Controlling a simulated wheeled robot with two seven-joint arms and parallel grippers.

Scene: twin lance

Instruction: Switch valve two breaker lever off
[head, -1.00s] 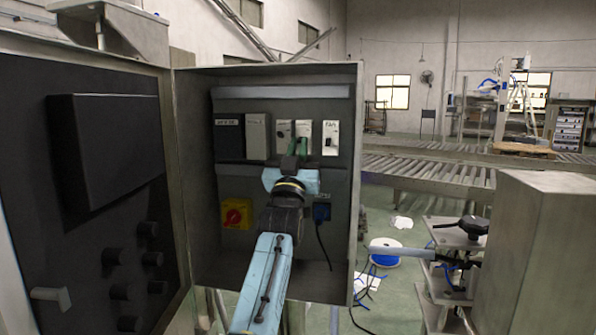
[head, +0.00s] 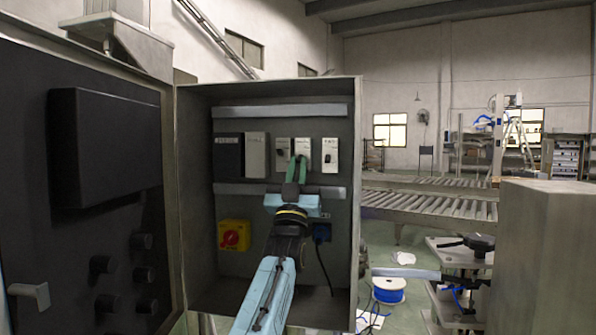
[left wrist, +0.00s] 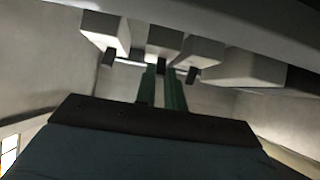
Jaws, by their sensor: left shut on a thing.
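The three small white breakers stand in a row in the open grey cabinet: a left one (head: 282,152), a middle one (head: 302,149) and a right one (head: 329,155), labelled FAN. The other labels are too small to read. My left gripper (head: 297,168) reaches up from below with green fingers shut on the middle breaker's lever, whose tip the fingers hide. In the left wrist view the fingers (left wrist: 162,88) meet under the middle breaker (left wrist: 165,45). The levers of its neighbours hang free on either side. My right gripper is not in view.
A black block (head: 229,156) and a wider white block (head: 256,155) sit left of the breakers. The open dark door (head: 80,220) borders the left side.

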